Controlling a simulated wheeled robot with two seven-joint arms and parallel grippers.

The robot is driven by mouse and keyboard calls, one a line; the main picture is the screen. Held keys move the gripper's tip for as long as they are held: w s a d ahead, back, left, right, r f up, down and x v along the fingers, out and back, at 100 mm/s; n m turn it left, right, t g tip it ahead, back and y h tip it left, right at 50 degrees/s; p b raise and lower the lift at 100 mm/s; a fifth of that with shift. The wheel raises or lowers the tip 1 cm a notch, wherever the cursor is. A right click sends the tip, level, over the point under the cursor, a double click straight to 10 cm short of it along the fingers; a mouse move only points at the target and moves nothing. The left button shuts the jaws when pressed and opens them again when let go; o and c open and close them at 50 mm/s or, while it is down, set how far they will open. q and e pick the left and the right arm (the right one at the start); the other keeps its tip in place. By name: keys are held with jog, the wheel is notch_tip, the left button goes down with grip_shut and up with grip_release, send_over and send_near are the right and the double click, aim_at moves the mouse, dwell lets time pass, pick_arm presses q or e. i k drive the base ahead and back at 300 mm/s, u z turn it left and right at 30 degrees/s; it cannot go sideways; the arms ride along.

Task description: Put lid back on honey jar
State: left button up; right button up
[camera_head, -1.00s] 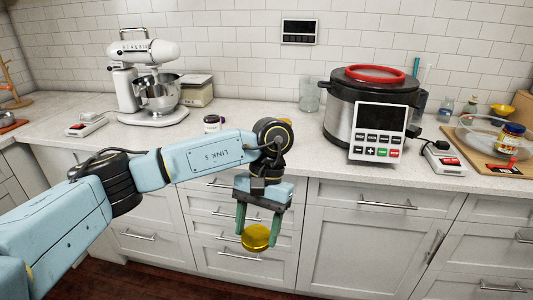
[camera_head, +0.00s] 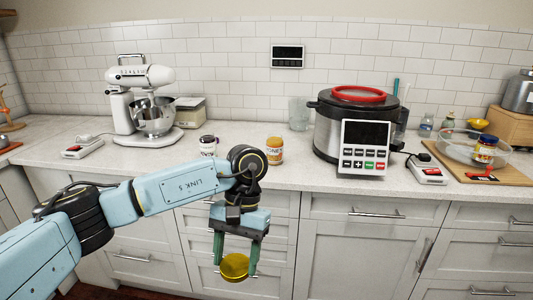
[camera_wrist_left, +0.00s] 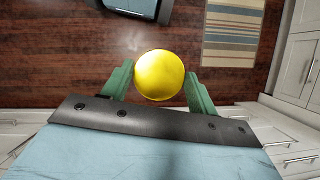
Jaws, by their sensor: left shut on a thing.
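The honey jar (camera_head: 274,150) stands upright on the counter near its front edge, with a yellow-orange body and a label. My left gripper (camera_head: 235,262) hangs in front of the drawers, below counter height. It is shut on the round golden lid (camera_head: 235,267), held between its two green fingers. The lid also shows in the left wrist view (camera_wrist_left: 159,75), between the fingertips and above the wooden floor. The lid is apart from the jar, lower and a little to the left of it. My right gripper is not in view.
A small white jar with a dark lid (camera_head: 208,145) stands left of the honey jar. A stand mixer (camera_head: 143,100) is at left, a large cooker (camera_head: 328,130) at right. A glass (camera_head: 298,114) stands behind. The counter's front edge (camera_head: 310,187) lies above my gripper.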

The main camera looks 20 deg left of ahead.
aim_at(274, 142)
jog(key=u, duration=0.8)
jog(key=i, duration=1.5)
jog(key=z, duration=0.45)
